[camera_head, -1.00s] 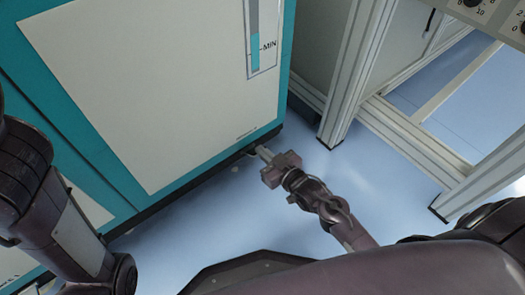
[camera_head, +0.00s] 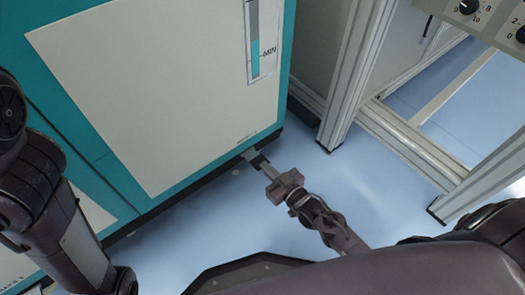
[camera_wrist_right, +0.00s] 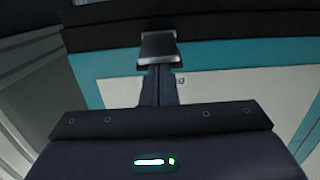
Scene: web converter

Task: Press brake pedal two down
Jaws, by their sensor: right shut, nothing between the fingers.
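The brake pedal (camera_head: 251,155) is a small grey plate with a dark edge, low at the foot of the teal and cream cabinet. In the right wrist view the pedal (camera_wrist_right: 157,46) sits straight beyond my fingertips. My right gripper (camera_head: 267,168) is shut and empty, its tips right by the pedal's near edge. It also shows in the right wrist view (camera_wrist_right: 157,72); whether it touches the pedal I cannot tell. How far down the pedal stands is not clear. My left arm is at the left edge of the head view, its gripper out of sight.
The cabinet (camera_head: 150,110) with a level gauge (camera_head: 262,45) rises behind the pedal. An aluminium frame (camera_head: 345,105) stands to the right, with a knob panel (camera_head: 490,15) above. The blue floor (camera_head: 375,195) around my right arm is clear.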

